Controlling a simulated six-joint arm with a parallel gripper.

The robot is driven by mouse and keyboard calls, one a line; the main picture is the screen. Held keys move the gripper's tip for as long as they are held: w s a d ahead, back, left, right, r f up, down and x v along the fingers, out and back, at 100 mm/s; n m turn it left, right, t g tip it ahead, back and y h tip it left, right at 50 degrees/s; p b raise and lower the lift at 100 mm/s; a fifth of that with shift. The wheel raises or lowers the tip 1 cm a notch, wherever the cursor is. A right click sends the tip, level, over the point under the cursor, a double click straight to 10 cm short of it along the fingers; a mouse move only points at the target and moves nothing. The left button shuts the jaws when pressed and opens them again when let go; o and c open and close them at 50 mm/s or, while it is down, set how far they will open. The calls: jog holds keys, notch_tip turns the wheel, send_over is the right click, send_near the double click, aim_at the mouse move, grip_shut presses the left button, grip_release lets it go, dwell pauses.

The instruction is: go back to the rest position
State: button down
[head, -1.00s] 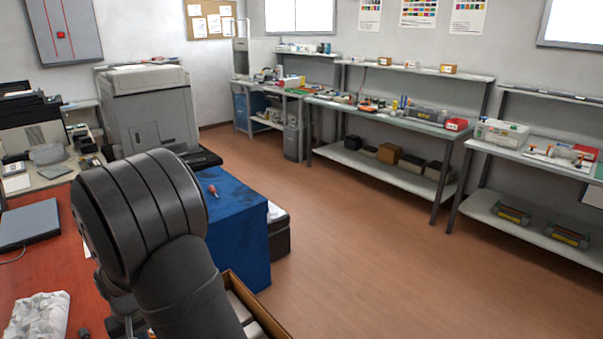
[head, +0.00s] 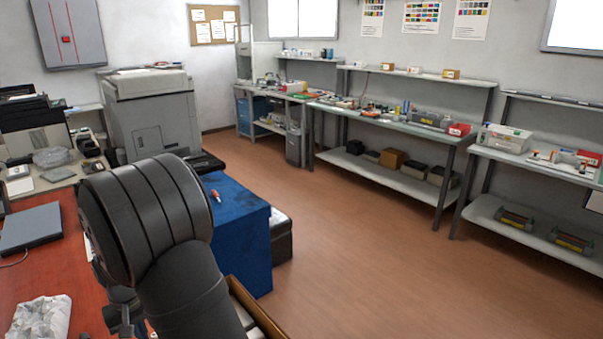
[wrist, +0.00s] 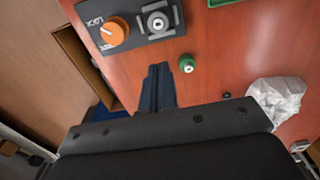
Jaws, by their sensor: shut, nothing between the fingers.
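My gripper (wrist: 158,85) shows in the wrist view with its two dark fingers together and nothing between them. It hangs over the red-brown table (wrist: 215,55), just below a dark panel (wrist: 135,28) with an orange knob (wrist: 114,32) and a key switch (wrist: 158,24). A small green-rimmed round part (wrist: 187,63) is just right of the fingertips. In the head view my arm's dark joint fills the lower left, and the fingers cannot be made out there.
Crumpled white material (wrist: 276,100) lies right of the gripper, and a green edge (wrist: 230,2) is at the top. In the head view a blue block (head: 232,235) bears a red-handled tool (head: 215,195). An open box (head: 262,322) is beside my arm. The floor (head: 360,250) is clear.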

jog(key=shift+w+a+r, duration=0.4)
jog(key=shift+w+a, duration=0.2)
jog(key=shift+w, duration=0.25)
jog(key=c, duration=2.1)
grip_release()
